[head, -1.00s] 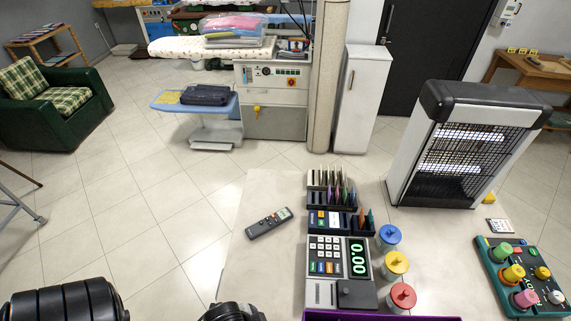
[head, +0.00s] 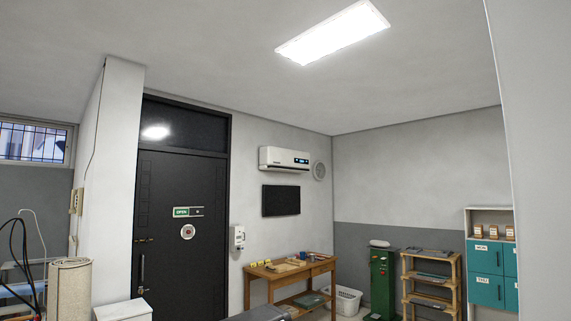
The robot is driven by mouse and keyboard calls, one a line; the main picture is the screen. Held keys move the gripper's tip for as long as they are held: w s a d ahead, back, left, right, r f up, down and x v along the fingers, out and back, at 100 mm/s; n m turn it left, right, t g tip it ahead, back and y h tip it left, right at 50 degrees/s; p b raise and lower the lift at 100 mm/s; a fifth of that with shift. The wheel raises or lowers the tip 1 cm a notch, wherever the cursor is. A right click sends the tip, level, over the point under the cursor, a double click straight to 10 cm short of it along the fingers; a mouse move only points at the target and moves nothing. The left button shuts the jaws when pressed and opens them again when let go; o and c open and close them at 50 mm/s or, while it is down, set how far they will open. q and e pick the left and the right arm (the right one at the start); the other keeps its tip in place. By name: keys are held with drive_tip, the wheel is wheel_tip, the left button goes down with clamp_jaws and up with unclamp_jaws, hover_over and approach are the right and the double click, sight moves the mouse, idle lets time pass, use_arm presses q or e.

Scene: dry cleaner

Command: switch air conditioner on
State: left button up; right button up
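The air conditioner (head: 284,159) is a white wall unit high on the wall, right of the black door and above a dark screen. A small dark display with some lit marks shows at its right end; I cannot read it. The remote seen on the counter in the earlier head frame is out of view now. Neither of my grippers is in view.
A black door (head: 180,225) with a green sign is left of the unit. Below stand a wooden table (head: 290,272), a white basket (head: 343,300), a green cabinet (head: 383,280), a wooden shelf (head: 433,285) and teal lockers (head: 487,258).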

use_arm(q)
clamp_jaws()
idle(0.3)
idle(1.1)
